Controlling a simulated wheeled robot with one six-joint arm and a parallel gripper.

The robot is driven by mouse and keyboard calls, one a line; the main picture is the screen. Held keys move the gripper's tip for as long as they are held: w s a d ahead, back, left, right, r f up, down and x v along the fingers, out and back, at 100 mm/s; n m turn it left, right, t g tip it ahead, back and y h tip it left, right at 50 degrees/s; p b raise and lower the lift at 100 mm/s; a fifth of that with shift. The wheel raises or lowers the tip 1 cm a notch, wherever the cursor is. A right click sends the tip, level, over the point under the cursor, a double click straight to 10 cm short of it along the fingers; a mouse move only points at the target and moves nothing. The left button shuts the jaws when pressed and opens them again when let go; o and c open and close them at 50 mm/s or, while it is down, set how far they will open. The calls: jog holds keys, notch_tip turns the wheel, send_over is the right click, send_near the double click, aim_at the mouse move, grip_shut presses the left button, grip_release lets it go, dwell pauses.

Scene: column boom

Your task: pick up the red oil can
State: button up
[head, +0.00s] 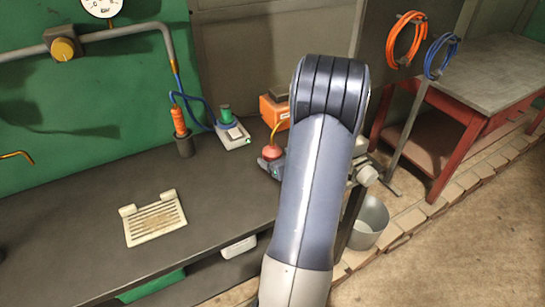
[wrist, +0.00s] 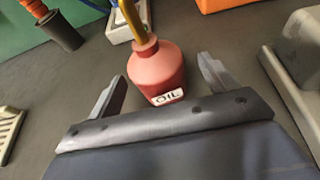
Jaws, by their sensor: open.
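The red oil can (wrist: 157,72) stands upright on the dark bench, with a white OIL label and a yellow spout. In the head view the red oil can (head: 271,152) is partly hidden by my arm and gripper. My gripper (wrist: 163,78) is open, with one finger on each side of the can. The can is between or just beyond the fingertips, and I see a gap on both sides. In the head view only a small part of my gripper (head: 271,165) shows beside the can.
An orange box (head: 274,111) stands behind the can. A small device with a green top (head: 231,131) and an orange-handled tool in a dark holder (head: 184,145) are to its left. A cream slotted tray (head: 154,218) lies at the front left. The bench between is clear.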

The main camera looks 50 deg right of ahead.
aim_at(270, 152)
jog(key=shift+p+x, duration=0.55)
jog(key=shift+x, duration=1.65)
jog(key=shift+w+r, duration=0.1)
jog(key=shift+c, duration=0.4)
jog(key=c, duration=1.1)
jog(key=shift+c, duration=0.9)
jog(key=shift+r, duration=0.15)
